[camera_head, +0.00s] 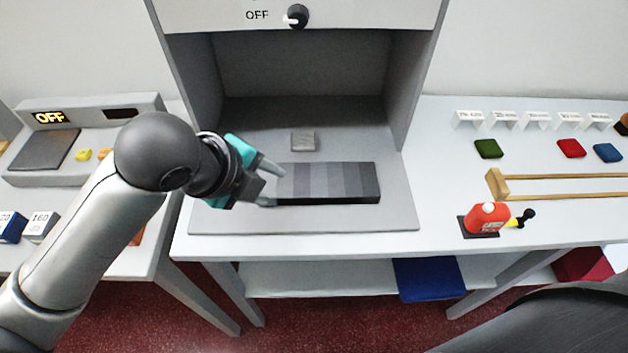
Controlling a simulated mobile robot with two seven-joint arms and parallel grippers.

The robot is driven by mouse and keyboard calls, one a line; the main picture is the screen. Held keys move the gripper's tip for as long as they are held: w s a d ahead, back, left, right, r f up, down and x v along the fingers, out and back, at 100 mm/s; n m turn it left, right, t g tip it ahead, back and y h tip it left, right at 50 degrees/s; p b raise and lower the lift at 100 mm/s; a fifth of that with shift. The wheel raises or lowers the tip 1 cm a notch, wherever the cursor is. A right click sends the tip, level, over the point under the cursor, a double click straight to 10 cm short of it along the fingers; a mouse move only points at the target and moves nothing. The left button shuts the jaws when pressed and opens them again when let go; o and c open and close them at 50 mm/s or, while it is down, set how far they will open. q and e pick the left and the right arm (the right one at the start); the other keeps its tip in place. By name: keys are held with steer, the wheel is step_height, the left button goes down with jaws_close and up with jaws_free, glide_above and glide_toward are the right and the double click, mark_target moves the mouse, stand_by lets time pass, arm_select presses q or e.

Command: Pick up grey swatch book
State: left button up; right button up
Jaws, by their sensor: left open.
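The grey swatch book (330,180) is a flat dark block whose top runs in bands from lighter to darker grey. It lies on the grey floor (300,220) at the front of the booth. My left gripper (273,186) is open at the left end of the book, its two fingers pointing right toward that end. One finger is by the book's back left corner and the other by its front left corner. I cannot tell whether the fingers touch it. My right gripper is not in view.
A small grey block (303,141) sits behind the book in the booth (300,65). To the right are a red bottle (488,217), wooden rails (560,195) and several coloured swatches. A device reading OFF (85,135) stands at left. The booth floor in front is clear.

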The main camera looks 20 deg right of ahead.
arm_select(q)
steer(key=w+a+r+m+y, duration=0.4)
steer(key=w+a+m, duration=0.15)
steer(key=m, duration=0.45)
steer(key=b+x, duration=0.1)
steer(key=x, duration=0.5)
steer(key=b+x, duration=0.1)
steer(key=x, duration=0.2)
steer(key=shift+s+a+f+b, duration=0.2)
steer(key=shift+s+f+b, duration=0.05)
steer(key=shift+f+b, duration=0.15)
steer(key=b+x, duration=0.1)
steer(key=x, duration=0.4)
steer(key=shift+s+f+b, duration=0.1)
steer(key=shift+f+b, duration=0.15)
steer(key=shift+b, duration=0.15)
steer(key=shift+c, duration=0.9)
jaws_close()
